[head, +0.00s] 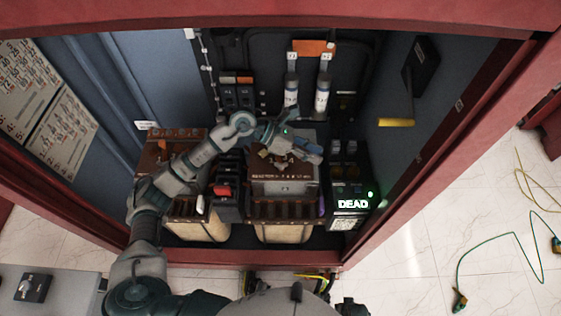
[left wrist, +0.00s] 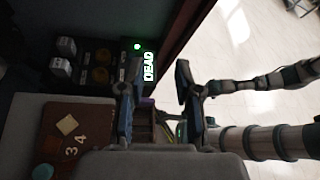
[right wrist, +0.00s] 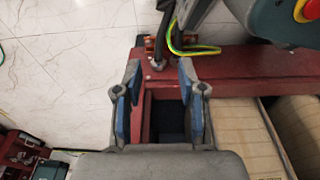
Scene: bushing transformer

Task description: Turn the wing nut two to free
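No wing nut marked two can be made out. In the head view my left arm reaches into the red cabinet, and its gripper (head: 298,146) is over the brown top of the reactor block (head: 283,188). In the left wrist view that gripper (left wrist: 157,82) is open, with nothing seen between its fingers. Below left of it is a brown panel (left wrist: 62,128) marked 3 and 4, with a teal round part (left wrist: 43,171) at its lower edge. In the right wrist view my right gripper (right wrist: 158,92) is open and empty, above the red cabinet sill.
A box reading DEAD (head: 352,204) with a green light stands right of the reactor block. Another brown-topped unit (head: 170,150) stands at left. A yellow-ended handle (head: 396,122) juts from the right wall. A green cable (head: 499,247) lies on the floor outside.

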